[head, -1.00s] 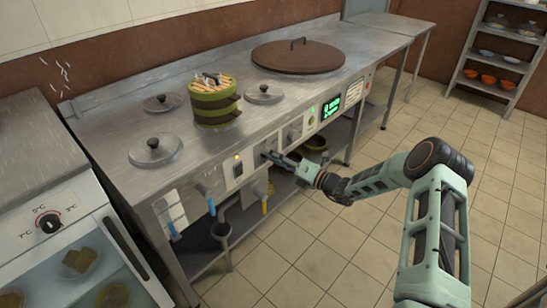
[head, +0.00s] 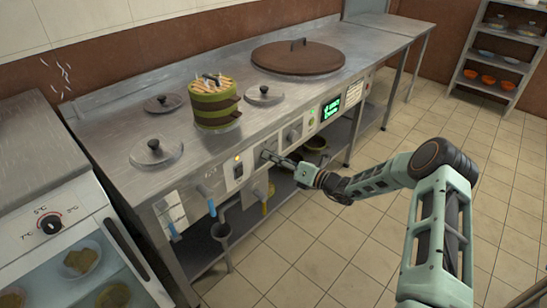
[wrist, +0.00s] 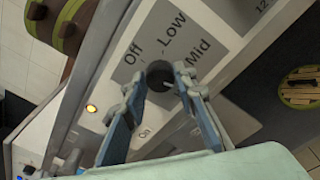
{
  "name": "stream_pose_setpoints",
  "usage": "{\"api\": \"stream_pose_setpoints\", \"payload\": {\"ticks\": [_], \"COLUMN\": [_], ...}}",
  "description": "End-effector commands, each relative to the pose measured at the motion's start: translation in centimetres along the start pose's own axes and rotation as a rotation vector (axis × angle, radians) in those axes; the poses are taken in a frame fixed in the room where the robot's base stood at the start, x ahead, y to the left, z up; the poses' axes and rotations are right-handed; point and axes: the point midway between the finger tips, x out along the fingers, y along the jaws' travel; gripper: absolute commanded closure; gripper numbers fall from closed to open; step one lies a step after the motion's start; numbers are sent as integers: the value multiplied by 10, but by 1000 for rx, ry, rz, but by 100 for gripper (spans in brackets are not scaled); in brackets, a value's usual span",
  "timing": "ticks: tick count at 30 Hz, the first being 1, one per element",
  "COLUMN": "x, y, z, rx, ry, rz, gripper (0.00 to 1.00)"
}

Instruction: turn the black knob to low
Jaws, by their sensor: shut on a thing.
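The black knob (wrist: 159,72) sits on the front panel of the steel counter in the wrist view, with the labels Off, Low and Mid printed around it. My gripper (wrist: 158,86) is shut on the knob, one finger on each side. A small pale mark shows at the knob's lower edge near the right finger, but I cannot tell which label the knob points to. In the head view my gripper (head: 276,157) is at the panel and mostly hides the knob.
A lit orange lamp (wrist: 91,108) is beside the knob. Another grey knob (head: 293,134) and a green display (head: 331,108) are to the right. Pot lids and a green steamer (head: 214,104) stand on the counter. Open tiled floor lies in front.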

Motion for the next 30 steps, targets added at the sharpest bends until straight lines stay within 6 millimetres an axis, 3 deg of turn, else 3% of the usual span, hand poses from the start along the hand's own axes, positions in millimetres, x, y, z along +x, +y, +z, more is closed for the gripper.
{"api": "stream_pose_setpoints", "payload": {"ticks": [30], "x": [0], "y": [5], "z": [-1], "rx": [-959], "ry": [55], "rz": [-82], "gripper": [98]}}
